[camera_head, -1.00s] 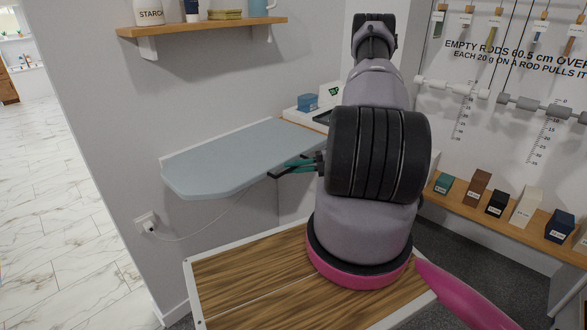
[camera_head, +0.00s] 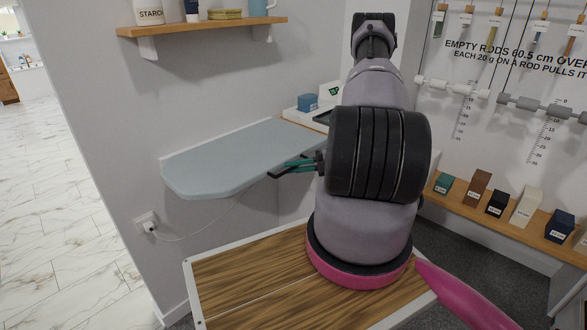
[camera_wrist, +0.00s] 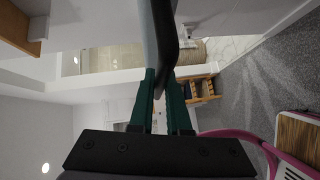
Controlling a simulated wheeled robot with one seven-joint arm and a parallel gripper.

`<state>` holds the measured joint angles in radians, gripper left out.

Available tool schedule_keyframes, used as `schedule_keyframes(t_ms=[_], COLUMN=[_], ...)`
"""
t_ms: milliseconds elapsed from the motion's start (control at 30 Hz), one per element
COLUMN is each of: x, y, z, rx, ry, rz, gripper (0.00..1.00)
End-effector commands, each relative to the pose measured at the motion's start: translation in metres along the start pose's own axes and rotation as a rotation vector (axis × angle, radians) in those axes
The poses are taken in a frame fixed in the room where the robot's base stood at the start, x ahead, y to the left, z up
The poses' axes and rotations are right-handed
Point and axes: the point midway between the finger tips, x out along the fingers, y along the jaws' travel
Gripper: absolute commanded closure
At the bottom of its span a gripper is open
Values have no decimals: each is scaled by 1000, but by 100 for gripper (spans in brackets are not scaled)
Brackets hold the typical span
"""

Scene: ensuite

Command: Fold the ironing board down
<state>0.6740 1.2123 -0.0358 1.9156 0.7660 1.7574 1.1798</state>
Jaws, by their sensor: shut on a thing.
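The ironing board (camera_head: 225,160) is pale blue-grey and stands out level from the wall, below the shelf. My gripper (camera_head: 285,169), with green fingers, is at the board's right front edge in the head view. My arm hides the board's far right part.
A wall shelf (camera_head: 200,27) with a starch jar and other items is above the board. A wall socket (camera_head: 147,222) with a cable is below left. A shelf of labelled blocks (camera_head: 500,218) is on the right. The space under the board looks clear.

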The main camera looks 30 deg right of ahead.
Motion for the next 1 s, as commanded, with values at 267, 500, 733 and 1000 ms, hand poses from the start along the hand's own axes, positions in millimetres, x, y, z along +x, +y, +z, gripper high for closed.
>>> schedule_keyframes(t_ms=[267, 500, 733, 1000], x=[-6, -8, -8, -8], y=[46, 91, 104, 104], z=[-4, -5, -5, -5], rx=[77, 130, 131, 131], ry=[1, -3, -5, -5], rz=[-89, -134, -132, -131], gripper=[100, 100, 100, 66])
